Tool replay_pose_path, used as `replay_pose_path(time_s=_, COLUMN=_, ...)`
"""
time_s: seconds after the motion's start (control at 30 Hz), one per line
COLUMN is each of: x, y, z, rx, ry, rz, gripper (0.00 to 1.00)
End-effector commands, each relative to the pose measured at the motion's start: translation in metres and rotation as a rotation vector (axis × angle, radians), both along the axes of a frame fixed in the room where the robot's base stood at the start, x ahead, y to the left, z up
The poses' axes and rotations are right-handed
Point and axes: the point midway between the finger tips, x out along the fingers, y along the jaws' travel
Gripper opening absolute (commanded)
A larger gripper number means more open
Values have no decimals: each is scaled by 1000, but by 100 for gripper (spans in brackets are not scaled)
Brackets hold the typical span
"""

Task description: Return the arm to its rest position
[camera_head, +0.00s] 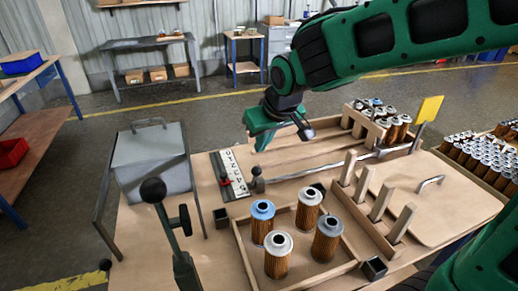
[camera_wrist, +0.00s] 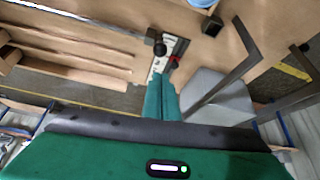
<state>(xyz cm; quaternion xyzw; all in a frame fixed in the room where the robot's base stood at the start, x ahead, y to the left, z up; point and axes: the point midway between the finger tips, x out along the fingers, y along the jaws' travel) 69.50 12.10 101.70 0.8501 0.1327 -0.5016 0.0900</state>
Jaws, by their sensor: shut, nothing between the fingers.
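My gripper (camera_head: 262,146) is green and hangs in the air above the far left part of the wooden workbench (camera_head: 210,250), on the end of my green arm. In the wrist view its fingers (camera_wrist: 160,80) lie together, shut and empty. Below them in that view are the labelled strip (camera_wrist: 168,58) and a dark knob. In the head view the strip (camera_head: 233,172) lies at the left of the bench. Several filter cartridges stand upright in a wooden tray (camera_head: 310,280) at the front, including a blue-topped one (camera_head: 262,222). None touches my gripper.
A grey box (camera_head: 150,165) stands at the bench's left. A black-knobbed lever (camera_head: 155,195) rises at the front left. Wooden posts (camera_head: 380,203) and a yellow flag (camera_head: 430,108) stand to the right. More cartridges (camera_head: 480,155) crowd the far right. Open floor lies behind the bench.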

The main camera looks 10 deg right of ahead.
Motion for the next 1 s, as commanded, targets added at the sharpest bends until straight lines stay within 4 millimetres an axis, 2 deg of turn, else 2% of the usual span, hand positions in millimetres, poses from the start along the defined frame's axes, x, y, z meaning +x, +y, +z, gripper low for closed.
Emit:
replay_pose_path(time_s=0.33, x=0, y=-2, z=1, rx=0, ry=0, rz=-4, gripper=0)
replay_pose_path(time_s=0.47, x=-4, y=-24, z=0, rx=-13, ry=16, rz=-44, gripper=0)
replay_pose_path(time_s=0.57, x=-14, y=-61, z=-2, rx=-30, ry=48, rz=-114, gripper=0)
replay_pose_path(time_s=0.7, x=-41, y=-127, z=-7, rx=-53, ry=113, rz=-247, gripper=0)
replay_pose_path(time_s=0.77, x=-57, y=-153, z=-10, rx=-57, ry=146, rz=-306, gripper=0)
replay_pose_path(time_s=0.9, x=-102, y=-209, z=-16, rx=-55, ry=228, rz=-450, gripper=0)
replay_pose_path(time_s=1.0, x=-140, y=-242, z=-22, rx=-40, ry=294, rz=-553, gripper=0)
